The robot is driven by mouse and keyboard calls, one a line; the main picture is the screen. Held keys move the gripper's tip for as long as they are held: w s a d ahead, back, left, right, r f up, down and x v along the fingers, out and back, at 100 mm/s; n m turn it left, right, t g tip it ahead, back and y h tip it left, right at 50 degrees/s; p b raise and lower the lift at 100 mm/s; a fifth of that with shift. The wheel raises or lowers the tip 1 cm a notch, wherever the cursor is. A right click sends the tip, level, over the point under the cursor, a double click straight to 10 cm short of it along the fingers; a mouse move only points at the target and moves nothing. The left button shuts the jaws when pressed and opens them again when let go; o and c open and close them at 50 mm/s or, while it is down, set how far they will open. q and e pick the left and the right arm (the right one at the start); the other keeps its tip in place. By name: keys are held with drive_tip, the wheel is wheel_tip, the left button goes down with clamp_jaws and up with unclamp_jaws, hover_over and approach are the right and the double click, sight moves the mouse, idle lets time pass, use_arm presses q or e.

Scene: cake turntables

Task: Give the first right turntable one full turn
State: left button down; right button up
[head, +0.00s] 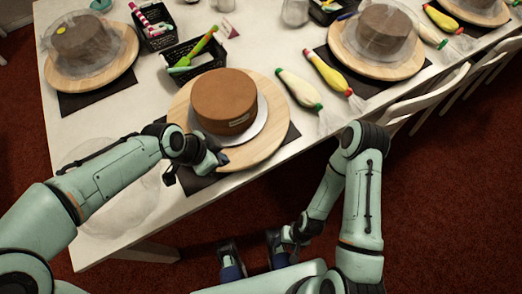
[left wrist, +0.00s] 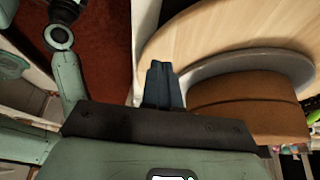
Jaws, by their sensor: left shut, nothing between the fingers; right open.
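The nearest turntable (head: 274,140) is a round pale wooden disc on a dark mat. A brown uncovered cake (head: 224,95) with a small label sits on it on a white board (head: 262,112). My left gripper (head: 221,158) is shut and empty at the turntable's near-left rim. In the left wrist view its closed fingers (left wrist: 161,75) overlap the edge of the turntable (left wrist: 225,40), beside the cake (left wrist: 245,105). I cannot tell whether they touch it. My right gripper (head: 251,252) is open and empty, low in front of the table.
Covered cakes stand on a turntable at the back left (head: 112,72) and another at the right (head: 345,52). Piping bags (head: 300,90) lie right of the nearest turntable. A black basket (head: 188,68) stands behind it. White chairs (head: 425,100) line the table's right edge.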

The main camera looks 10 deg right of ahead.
use_arm(q)
drive_tip(key=shift+a, duration=1.05)
drive_tip(key=w+a+p, duration=0.2)
drive_tip(key=w+a, duration=0.4)
drive_tip(key=shift+w+a, duration=0.1)
drive_tip(key=shift+a, duration=0.3)
drive_tip(key=shift+f, duration=0.1)
drive_tip(key=shift+f+b, duration=1.15)
drive_tip(key=shift+f, duration=0.2)
drive_tip(key=shift+d, duration=0.1)
drive_tip(key=shift+d, duration=0.1)
drive_tip(key=shift+s+d+b, duration=0.3)
drive_tip(key=shift+s+d, duration=0.25)
drive_tip(key=shift+s, duration=0.15)
